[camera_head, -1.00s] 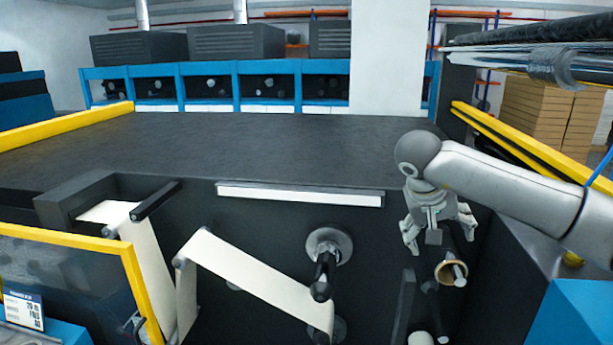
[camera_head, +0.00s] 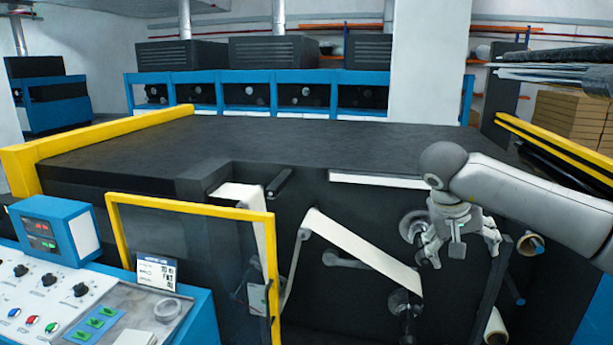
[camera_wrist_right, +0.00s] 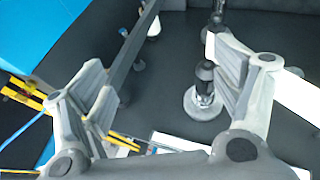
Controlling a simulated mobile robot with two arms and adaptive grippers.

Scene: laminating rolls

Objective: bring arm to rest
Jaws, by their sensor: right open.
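My right arm (camera_head: 540,200) comes in from the right in the head view. Its gripper (camera_head: 462,250) hangs downward in front of the machine's dark face, with fingers spread and nothing between them. In the right wrist view the gripper (camera_wrist_right: 165,95) is open and empty, and dark machine panel shows between the fingers. A spindle with a round flange (camera_wrist_right: 203,100) stands behind the finger on the right of that view. My left gripper is in neither view.
A white web (camera_head: 360,250) runs over rollers left of the gripper. A cardboard core (camera_head: 530,244) and white roll (camera_head: 496,328) sit to its right. A yellow-framed guard (camera_head: 190,205) and control panel (camera_head: 60,290) stand at left. The machine's dark top (camera_head: 300,145) is clear.

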